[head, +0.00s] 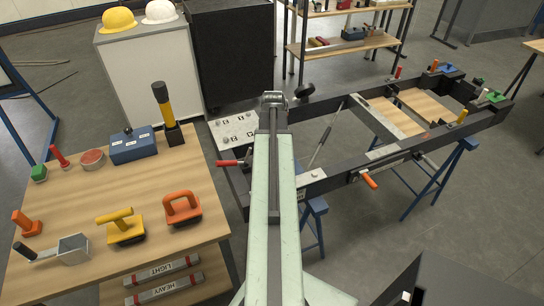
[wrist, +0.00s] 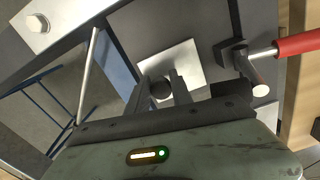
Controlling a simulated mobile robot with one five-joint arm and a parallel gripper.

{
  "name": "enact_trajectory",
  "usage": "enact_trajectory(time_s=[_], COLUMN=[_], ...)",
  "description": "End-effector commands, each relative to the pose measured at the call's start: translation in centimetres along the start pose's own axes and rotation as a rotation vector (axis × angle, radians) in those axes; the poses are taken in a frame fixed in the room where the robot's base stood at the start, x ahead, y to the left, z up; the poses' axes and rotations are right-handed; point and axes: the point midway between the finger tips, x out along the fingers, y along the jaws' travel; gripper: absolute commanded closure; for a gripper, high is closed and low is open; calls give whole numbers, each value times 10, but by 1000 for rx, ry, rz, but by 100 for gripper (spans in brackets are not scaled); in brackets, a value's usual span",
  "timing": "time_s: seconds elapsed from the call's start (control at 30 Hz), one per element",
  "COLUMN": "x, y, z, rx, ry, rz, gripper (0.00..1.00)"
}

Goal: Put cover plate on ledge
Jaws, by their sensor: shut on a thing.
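In the wrist view my gripper (wrist: 161,92) is shut on a dark round knob standing on a pale square plate, which I take to be the cover plate (wrist: 185,57). The fingers hide part of the knob and the plate's near side. Whether the plate hangs free or touches anything below cannot be told. In the head view my arm hides my gripper and this plate. A pale strip with a bolt (wrist: 62,22) lies at the upper left of the wrist view. It may be the ledge, but I cannot be sure.
A red-handled clamp (wrist: 240,58) stands close right of the plate. The dark frame (head: 345,178) rests on blue trestles (head: 437,180). A pale labelled panel (head: 232,128) lies at its left end. The wooden bench (head: 75,205) at left holds several tools.

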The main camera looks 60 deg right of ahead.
Motion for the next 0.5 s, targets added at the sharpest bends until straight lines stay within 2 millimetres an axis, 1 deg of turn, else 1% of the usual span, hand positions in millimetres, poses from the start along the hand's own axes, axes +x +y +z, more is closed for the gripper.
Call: enact_trajectory(time_s=[0.17,0.37,0.4,0.47,0.5], x=[4,3,3,3,3], y=[0,0,0,0,0], z=[0,0,0,0,0], rx=[0,0,0,0,0], ry=[0,0,0,0,0], rz=[0,0,0,0,0], gripper=[100,100,65,48,48])
